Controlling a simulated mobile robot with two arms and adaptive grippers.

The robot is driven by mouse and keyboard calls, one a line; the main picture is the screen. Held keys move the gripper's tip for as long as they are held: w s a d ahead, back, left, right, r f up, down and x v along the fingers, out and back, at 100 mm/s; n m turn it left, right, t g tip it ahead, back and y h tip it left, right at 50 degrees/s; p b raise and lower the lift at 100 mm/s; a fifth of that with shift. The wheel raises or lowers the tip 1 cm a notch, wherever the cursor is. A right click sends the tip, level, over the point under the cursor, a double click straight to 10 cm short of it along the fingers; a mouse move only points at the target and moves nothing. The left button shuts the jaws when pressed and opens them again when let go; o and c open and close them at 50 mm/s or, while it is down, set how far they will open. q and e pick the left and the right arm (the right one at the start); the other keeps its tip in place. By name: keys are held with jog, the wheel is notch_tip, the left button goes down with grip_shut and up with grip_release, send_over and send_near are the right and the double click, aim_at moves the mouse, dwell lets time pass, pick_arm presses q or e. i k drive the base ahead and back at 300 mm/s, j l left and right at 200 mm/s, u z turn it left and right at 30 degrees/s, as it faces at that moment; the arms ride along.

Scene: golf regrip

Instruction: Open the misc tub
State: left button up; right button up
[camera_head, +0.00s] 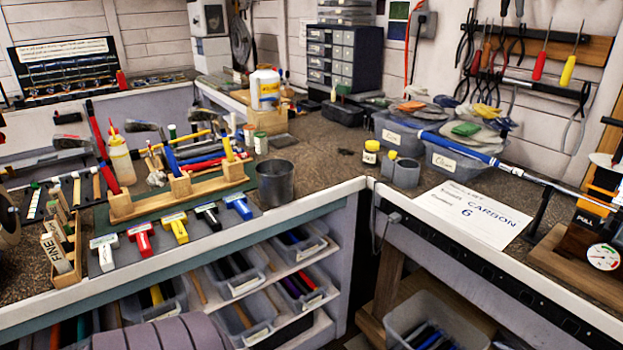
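I cannot make out a tub marked misc. Two grey translucent tubs stand on the right counter: a back tub (381,125) and a front tub (437,160), each with a small handwritten label. Round pads and coloured blocks sit at their tops, so I cannot tell whether lids are on. Several more labelled grey tubs sit on the shelves under the left counter, including an upper tub (250,284) and a lower tub (258,331). These look open-topped, with dark grips inside.
A blue-and-silver club shaft (480,152) runs across the front tub towards a gauge (603,257) at right. A dark cup (275,184), a wooden rack (180,196) and coloured-handled tools crowd the left counter. An open bin (397,318) stands below the right counter.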

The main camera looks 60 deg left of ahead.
aim_at(295, 278)
jog(key=i+u, duration=0.2)
jog(key=u, duration=1.8)
